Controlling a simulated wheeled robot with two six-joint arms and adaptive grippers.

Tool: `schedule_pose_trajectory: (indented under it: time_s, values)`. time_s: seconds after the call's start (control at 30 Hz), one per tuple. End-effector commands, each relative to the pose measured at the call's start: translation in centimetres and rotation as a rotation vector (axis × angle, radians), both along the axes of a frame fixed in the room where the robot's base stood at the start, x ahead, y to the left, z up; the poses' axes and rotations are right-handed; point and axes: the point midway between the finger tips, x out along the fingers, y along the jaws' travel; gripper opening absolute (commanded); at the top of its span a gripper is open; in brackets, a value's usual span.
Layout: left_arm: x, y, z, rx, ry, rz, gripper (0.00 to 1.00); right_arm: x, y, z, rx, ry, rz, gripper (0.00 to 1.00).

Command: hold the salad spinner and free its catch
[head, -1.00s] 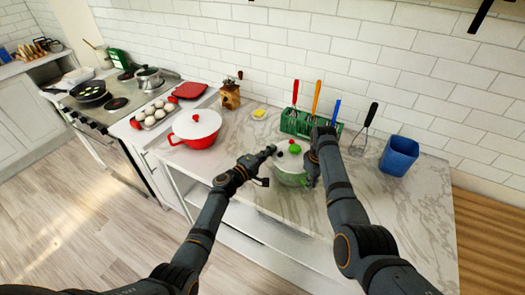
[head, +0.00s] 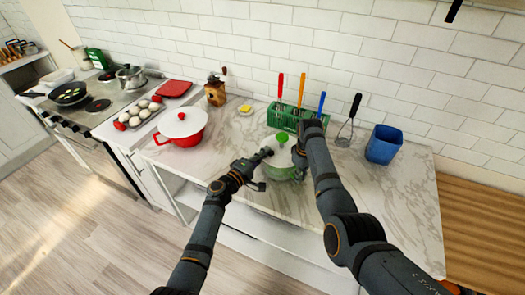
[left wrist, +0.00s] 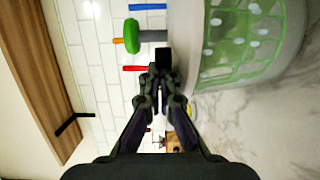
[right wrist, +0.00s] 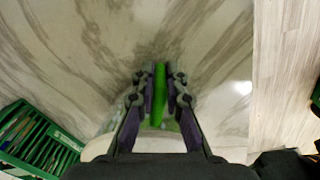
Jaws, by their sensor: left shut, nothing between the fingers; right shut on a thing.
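The salad spinner (head: 281,173) stands on the counter, a clear bowl with a green basket, a pale lid and a green knob (head: 283,137) on top. In the left wrist view the bowl (left wrist: 245,45) appears sideways, with the knob (left wrist: 131,36) standing out from the lid. My left gripper (head: 267,153) is shut and empty at the left side of the lid, its tips (left wrist: 163,60) close to the lid's edge. My right gripper (head: 299,160) is at the spinner's right side, shut on a thin green part (right wrist: 159,90) of it. I cannot make out the catch.
A green rack (head: 284,118) with utensils stands behind the spinner, a whisk (head: 347,125) and blue bin (head: 383,144) to its right. A red pot (head: 183,137) stands left. The marble counter (head: 385,200) is clear at the right front.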

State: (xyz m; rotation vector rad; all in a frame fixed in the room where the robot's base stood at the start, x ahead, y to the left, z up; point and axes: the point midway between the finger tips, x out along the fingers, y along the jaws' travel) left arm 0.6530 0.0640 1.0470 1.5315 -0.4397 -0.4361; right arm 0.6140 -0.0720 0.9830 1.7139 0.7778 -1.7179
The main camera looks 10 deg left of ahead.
Motion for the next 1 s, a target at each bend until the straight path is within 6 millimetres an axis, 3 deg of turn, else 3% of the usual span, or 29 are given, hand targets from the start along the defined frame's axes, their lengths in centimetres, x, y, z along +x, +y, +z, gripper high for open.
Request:
schedule_pose_trajectory:
  time_s: [0.23,0.7,1.0]
  values:
    - [-0.7,0.3,-0.1,-0.001,0.001,-0.002,0.00,0.1,0.3,0.1,0.005,-0.003,0.003,0.00]
    - [-6.3,3.9,-0.1,0.002,0.001,0.000,0.00,0.1,0.2,0.1,0.003,-0.004,0.002,0.00]
    - [-6.8,4.2,0.0,0.000,0.000,0.000,0.00,0.1,0.1,0.2,0.003,-0.004,0.001,0.00]
